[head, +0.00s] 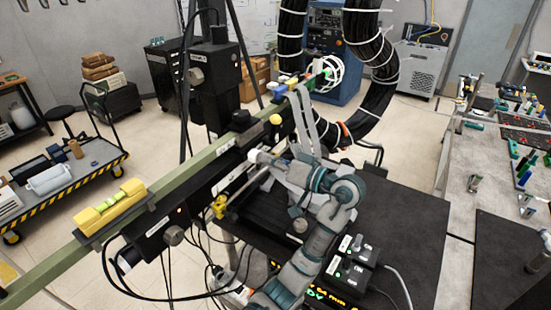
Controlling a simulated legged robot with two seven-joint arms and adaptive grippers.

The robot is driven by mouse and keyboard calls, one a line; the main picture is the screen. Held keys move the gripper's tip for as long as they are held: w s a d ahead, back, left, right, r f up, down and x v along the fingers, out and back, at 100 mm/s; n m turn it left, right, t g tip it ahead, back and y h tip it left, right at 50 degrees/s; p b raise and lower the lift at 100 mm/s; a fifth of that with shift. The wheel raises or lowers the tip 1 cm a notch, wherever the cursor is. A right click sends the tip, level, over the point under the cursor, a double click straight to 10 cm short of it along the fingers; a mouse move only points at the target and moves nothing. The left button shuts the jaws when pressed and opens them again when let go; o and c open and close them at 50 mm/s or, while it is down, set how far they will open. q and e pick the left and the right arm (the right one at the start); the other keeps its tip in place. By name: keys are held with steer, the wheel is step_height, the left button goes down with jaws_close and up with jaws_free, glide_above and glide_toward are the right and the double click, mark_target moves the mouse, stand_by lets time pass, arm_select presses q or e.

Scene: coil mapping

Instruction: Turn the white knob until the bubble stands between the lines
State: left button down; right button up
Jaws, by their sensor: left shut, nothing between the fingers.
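A yellow spirit level (110,208) lies on the long green beam at the left. Its bubble and lines are too small to read. My left gripper (264,160) is beside the middle of the beam, shut with nothing between its fingers. A small white round part, which looks like the white knob (253,155), shows right at its fingertips. I cannot tell whether they touch. The gripper hides part of the mechanism behind it. My right gripper is not in view.
The green beam (50,269) runs diagonally past black mounts and hanging cables. A black control box (350,268) sits low, close to my left arm. Thick black hoses (368,55) loop behind. A workbench (480,170) with tools stands at the right, a cart (97,152) at the left.

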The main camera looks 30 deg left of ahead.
arm_select(q)
steer(key=shift+a+m, duration=0.25)
steer(key=shift+m, duration=0.35)
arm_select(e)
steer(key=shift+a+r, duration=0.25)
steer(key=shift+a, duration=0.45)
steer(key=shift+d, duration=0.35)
arm_select(q)
steer(key=c, duration=0.8)
jaws_free()
steer(key=shift+s, duration=0.1)
steer(key=shift+a+f, duration=0.15)
steer(key=shift+a, duration=0.5)
steer(key=d, duration=1.1)
steer(key=shift+s+d+f, duration=0.1)
steer(key=shift+s+d, duration=0.15)
steer(key=shift+d, duration=0.05)
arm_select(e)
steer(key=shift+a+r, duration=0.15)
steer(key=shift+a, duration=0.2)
arm_select(q)
steer(key=shift+a, duration=0.15)
